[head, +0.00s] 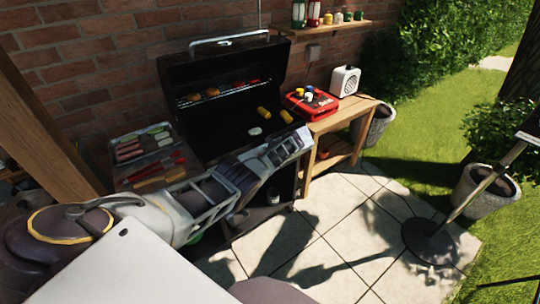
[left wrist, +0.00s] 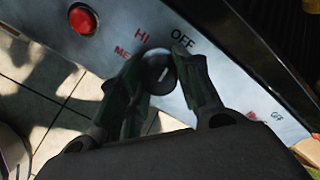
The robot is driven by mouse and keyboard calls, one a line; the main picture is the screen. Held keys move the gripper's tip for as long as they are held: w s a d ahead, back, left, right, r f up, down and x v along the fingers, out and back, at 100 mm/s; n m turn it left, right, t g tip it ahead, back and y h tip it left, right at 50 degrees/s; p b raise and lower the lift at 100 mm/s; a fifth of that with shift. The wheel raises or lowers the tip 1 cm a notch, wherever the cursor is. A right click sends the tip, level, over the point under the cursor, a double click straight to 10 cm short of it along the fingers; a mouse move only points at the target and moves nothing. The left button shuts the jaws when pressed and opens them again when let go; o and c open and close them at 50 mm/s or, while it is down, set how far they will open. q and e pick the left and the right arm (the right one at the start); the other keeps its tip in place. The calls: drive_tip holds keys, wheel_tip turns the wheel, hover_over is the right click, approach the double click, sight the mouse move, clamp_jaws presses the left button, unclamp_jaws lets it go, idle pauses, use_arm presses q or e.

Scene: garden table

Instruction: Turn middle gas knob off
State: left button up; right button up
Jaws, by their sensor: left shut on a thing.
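In the left wrist view a round dark knob (left wrist: 158,70) with a pale pointer line sits on the grill's silver front panel (left wrist: 205,20). The words HI and OFF are printed beside it. The pointer seems tilted up and right, roughly towards OFF. My left gripper (left wrist: 163,66) is shut on this knob, one finger on each side. In the head view my left gripper (head: 255,168) is at the front panel of the open black grill (head: 210,135), and the arm hides the knob and much of the panel. My right gripper is not in view.
A red button (left wrist: 82,20) sits on the panel. A tray of food (head: 145,160) is left of the grill. A wooden side table (head: 350,110) with a red case (head: 310,103) and white box (head: 344,80) stands right. Open paving lies in front.

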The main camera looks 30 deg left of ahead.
use_arm(q)
drive_tip(key=shift+d+m, duration=0.1)
drive_tip(key=shift+m, duration=0.3)
drive_tip(key=o, duration=1)
drive_tip(key=shift+o, duration=0.2)
drive_tip(key=shift+d+r, duration=0.2)
drive_tip(key=shift+r, duration=0.05)
drive_tip(key=v, duration=1.1)
idle(0.5)
drive_tip(key=shift+s+d, duration=0.1)
idle(0.6)
